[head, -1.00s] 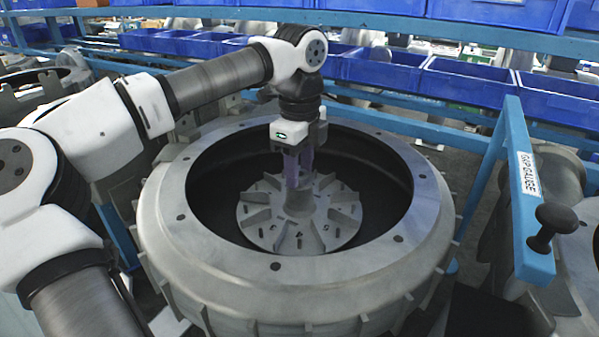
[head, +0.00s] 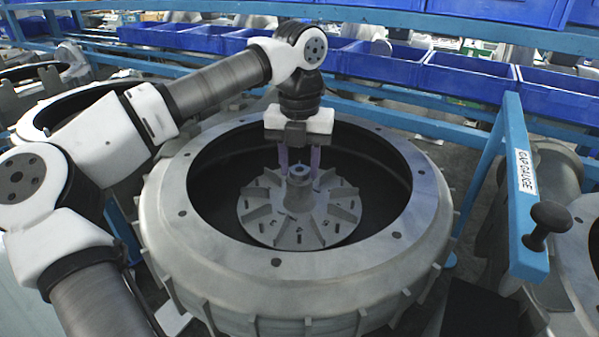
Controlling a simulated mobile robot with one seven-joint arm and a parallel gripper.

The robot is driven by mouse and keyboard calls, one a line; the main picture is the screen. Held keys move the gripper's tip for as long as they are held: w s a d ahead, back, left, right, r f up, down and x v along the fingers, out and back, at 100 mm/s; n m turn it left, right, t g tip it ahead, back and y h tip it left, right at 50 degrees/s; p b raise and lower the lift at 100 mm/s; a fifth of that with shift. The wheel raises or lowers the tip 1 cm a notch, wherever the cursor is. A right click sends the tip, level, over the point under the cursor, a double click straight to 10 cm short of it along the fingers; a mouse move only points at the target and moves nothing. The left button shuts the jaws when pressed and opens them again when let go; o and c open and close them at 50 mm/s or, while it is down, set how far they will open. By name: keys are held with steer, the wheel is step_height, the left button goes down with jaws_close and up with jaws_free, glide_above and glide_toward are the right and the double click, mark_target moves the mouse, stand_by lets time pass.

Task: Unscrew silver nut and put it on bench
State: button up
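The silver nut (head: 299,171) appears small at the top of the central hub of the finned impeller (head: 267,222), inside the round blower housing (head: 200,262). Its exact seating on the shaft is too small to tell. My gripper (head: 300,168) points straight down over the hub. Its two purple fingers stand apart, one to the left and one to the right of the hub top, with visible gaps, so it looks open and holds nothing. The fingertips are around the height of the hub top.
The wide housing rim surrounds the impeller. A blue gap gauge frame (head: 526,205) with a black knob (head: 550,218) stands at the right. Blue bins (head: 465,82) line the back. Other metal housings stand at the left and right edges.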

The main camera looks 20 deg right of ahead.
steer(key=c, duration=0.7)
steer(key=n+b, duration=0.1)
steer(key=n, duration=0.1)
steer(key=shift+f+n, duration=0.1)
steer(key=shift+n, duration=0.2)
steer(key=n+b, duration=0.2)
steer(key=n, duration=0.2)
steer(key=shift+n+b, duration=0.45)
steer(key=shift+n, duration=1.95)
steer(key=n, duration=1)
steer(key=shift+p, duration=0.3)
steer(key=n, duration=0.3)
steer(key=shift+n, duration=0.4)
